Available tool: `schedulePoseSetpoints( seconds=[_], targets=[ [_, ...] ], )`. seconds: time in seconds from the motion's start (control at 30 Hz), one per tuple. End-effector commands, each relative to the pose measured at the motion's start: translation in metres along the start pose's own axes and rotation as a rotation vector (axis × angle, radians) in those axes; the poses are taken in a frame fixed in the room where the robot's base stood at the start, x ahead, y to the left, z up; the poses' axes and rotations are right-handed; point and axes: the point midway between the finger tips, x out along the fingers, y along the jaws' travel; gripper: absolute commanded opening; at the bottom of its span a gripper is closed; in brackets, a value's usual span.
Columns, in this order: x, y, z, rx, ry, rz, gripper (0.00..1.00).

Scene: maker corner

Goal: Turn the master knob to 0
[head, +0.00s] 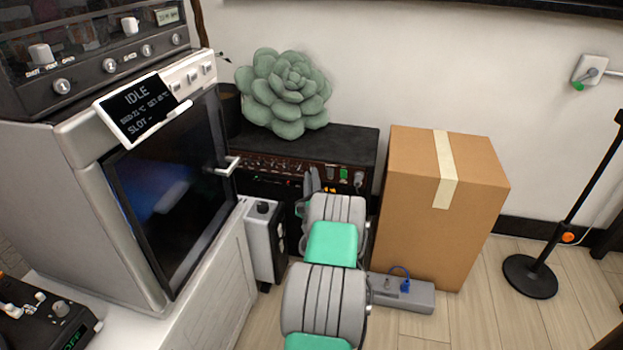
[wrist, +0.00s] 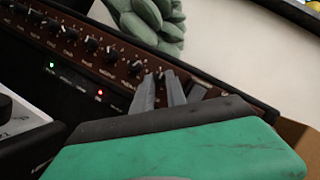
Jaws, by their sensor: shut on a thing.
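The amplifier (head: 352,150) is a black box with a brown front panel and a row of small dark knobs, standing low against the wall. My gripper (head: 317,182) reaches its front panel; in the wrist view (wrist: 161,77) its two grey fingers are close together at the right part of the row. They are shut on a knob there, the master knob (wrist: 161,73) by its place near the row's end. The fingers hide most of it, and its label and pointer are too blurred to read.
A green succulent (head: 284,92) stands on the amplifier. A cardboard box (head: 415,210) is close on the right, with a grey power strip (head: 420,299) on the floor before it. A machine with a dark door and a protruding handle (head: 229,166) stands close on the left.

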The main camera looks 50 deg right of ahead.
Motion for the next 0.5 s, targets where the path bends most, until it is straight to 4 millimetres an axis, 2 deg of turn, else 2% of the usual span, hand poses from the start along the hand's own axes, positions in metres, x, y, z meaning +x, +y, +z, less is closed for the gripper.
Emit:
schedulePoseSetpoints(
  seconds=[0.17, 0.5],
  targets=[
    [0.0, 0.0001, 0.0001, 0.0, 0.0, 0.0, 0.0],
    [0.0, 0.0001, 0.0002, 0.0, 0.0, 0.001, 0.0]
  ],
)
